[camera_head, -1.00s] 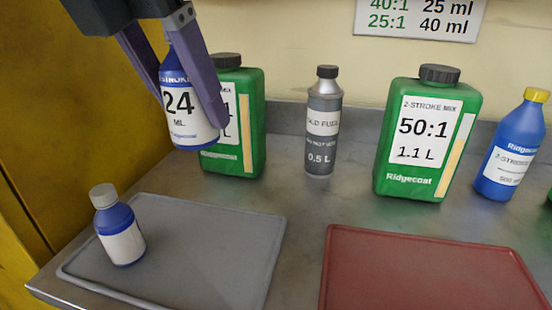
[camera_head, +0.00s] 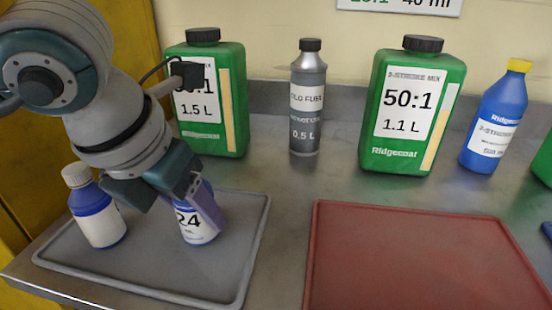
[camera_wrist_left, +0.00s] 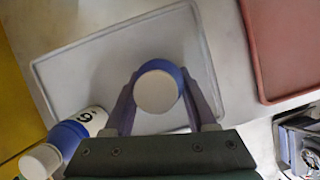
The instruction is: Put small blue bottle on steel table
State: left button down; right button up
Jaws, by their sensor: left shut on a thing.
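A small blue bottle (camera_head: 195,228) with a white "24" label is between the fingers of my left gripper (camera_head: 203,208), which is shut on it. It is upright over the grey tray; I cannot tell whether its base touches. In the left wrist view the bottle's pale round cap (camera_wrist_left: 156,91) shows from above between both fingers. A second blue bottle (camera_head: 98,216) with a pale cap and white label stands on the tray's left part, apart from the held one. The steel table (camera_head: 285,185) lies under the trays. My right gripper is not in view.
The grey tray (camera_head: 255,235) lies at left, a red tray (camera_head: 410,255) at right. Green jugs (camera_head: 238,80) (camera_head: 440,75), a grey bottle (camera_head: 306,125) and a larger blue bottle (camera_head: 495,125) with a yellow cap stand along the back. Bare steel lies before them.

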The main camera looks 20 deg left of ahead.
pick_arm(q)
jog(key=shift+f, duration=0.2)
jog(key=shift+c, duration=1)
grip_release()
jog(key=shift+r, duration=0.1)
jog(key=shift+s+r, duration=0.1)
jog(key=shift+r, duration=0.35)
jog(key=p+v, duration=0.1)
jog(key=v, duration=1)
jog(key=shift+r, duration=0.15)
jog(key=shift+s, duration=0.15)
